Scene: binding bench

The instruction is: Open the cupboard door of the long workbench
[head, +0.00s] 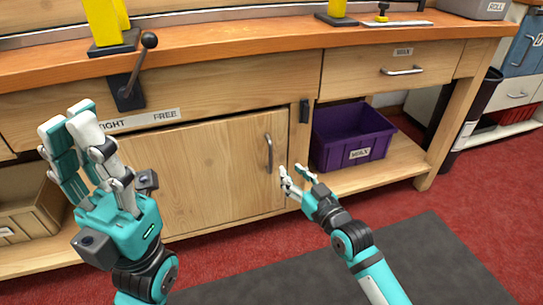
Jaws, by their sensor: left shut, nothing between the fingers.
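The wooden cupboard door (205,185) is in the lower front of the long workbench (235,50) and looks closed. Its vertical grey handle (269,153) is near the door's right edge. My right gripper (296,174) is just right of and slightly below the handle in the picture, with its fingers apart and nothing between them. It does not appear to touch the handle. My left gripper (67,118) is raised at the left, its fingers together and empty, in front of the door's left side and the open shelf.
A black lever (137,68) sits above a TIGHT/FREE label on the bench front. A purple crate (350,130) stands on the open shelf right of the door. A drawer (385,72) is above it. A dark mat (450,265) covers the floor in front.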

